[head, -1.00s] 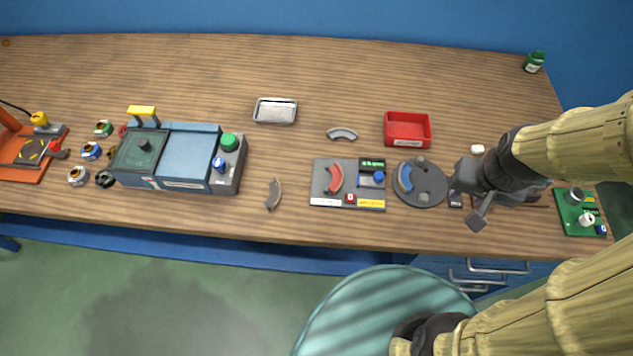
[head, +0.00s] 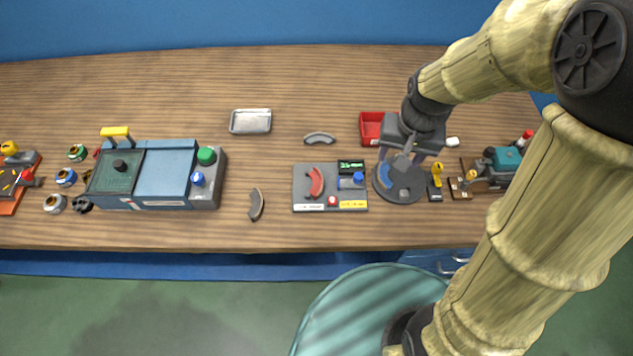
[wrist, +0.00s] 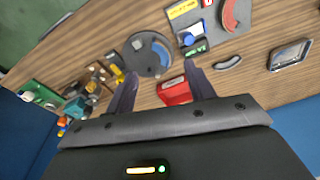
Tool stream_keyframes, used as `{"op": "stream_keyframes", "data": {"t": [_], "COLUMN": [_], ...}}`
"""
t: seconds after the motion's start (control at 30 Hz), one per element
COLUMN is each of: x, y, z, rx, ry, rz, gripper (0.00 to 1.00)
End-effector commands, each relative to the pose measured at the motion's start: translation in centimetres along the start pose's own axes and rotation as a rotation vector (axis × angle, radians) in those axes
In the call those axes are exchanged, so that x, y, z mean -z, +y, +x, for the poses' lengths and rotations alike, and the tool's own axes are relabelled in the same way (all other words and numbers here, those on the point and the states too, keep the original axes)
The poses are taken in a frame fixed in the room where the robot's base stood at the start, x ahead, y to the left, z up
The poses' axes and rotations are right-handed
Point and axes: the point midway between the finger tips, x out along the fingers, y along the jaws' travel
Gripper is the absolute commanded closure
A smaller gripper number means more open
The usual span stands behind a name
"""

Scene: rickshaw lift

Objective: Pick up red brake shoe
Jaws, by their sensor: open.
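The red brake shoe (head: 316,182) is a curved red piece lying on the grey station plate (head: 299,196) near the middle of the bench. In the wrist view the red brake shoe (wrist: 230,15) shows at the top, right of centre. My gripper (head: 398,162) is above the round grey disc, right of the station plate and apart from the red shoe. In the wrist view my gripper (wrist: 156,78) has its two fingers spread, with nothing held between them. The arm hides part of the red tray.
The round disc (head: 406,193) carries a blue shoe (head: 385,176). A red tray (head: 370,129), a metal tray (head: 250,122) and grey curved pieces (head: 320,138) (head: 256,204) lie around. A blue machine (head: 165,172) stands left. Bare wood is free behind the station plate.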

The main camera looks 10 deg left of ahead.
Motion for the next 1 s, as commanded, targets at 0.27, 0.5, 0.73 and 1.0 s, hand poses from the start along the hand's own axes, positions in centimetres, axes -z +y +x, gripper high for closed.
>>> {"op": "stream_keyframes", "data": {"t": [0.27,0.5,0.73,1.0], "x": [2.1,1.6,1.6,1.4], "y": [-12.5,-17.3,-17.3,-17.2], "z": [2.1,2.7,2.7,4.5], "rx": [-0.016,-0.037,-0.037,-0.039], "ry": [-0.104,-0.137,-0.137,-0.140], "rz": [-0.024,-0.023,-0.022,-0.022], "gripper": [0.46,0.46,0.46,0.46]}}
